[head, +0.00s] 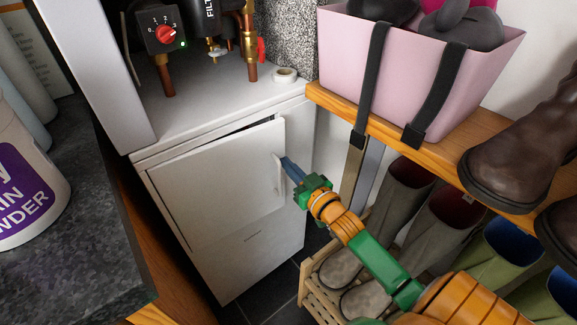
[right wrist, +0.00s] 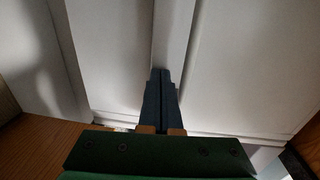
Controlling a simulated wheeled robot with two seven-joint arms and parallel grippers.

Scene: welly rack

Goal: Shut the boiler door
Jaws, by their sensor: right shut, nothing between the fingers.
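The white boiler door (head: 220,185) is on the front of the white boiler cabinet (head: 285,103). It stands slightly ajar, with a dark gap along its top edge toward the right. Its upright white handle (head: 278,174) is near the door's right edge. My right gripper (head: 286,162) is shut and empty, its blue fingertips at the handle's right side; I cannot tell whether they touch. In the right wrist view the closed fingers (right wrist: 161,75) point at a pale upright strip between white panels. My left gripper is out of view.
A dark worktop (head: 90,250) with a white tub (head: 25,185) is at the left. At the right, a wooden shelf (head: 470,150) carries a pink bin (head: 420,65) and brown boots (head: 515,150). Wellies on a slatted rack (head: 318,290) stand below, near my right arm. A tape roll (head: 285,74) lies on the cabinet.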

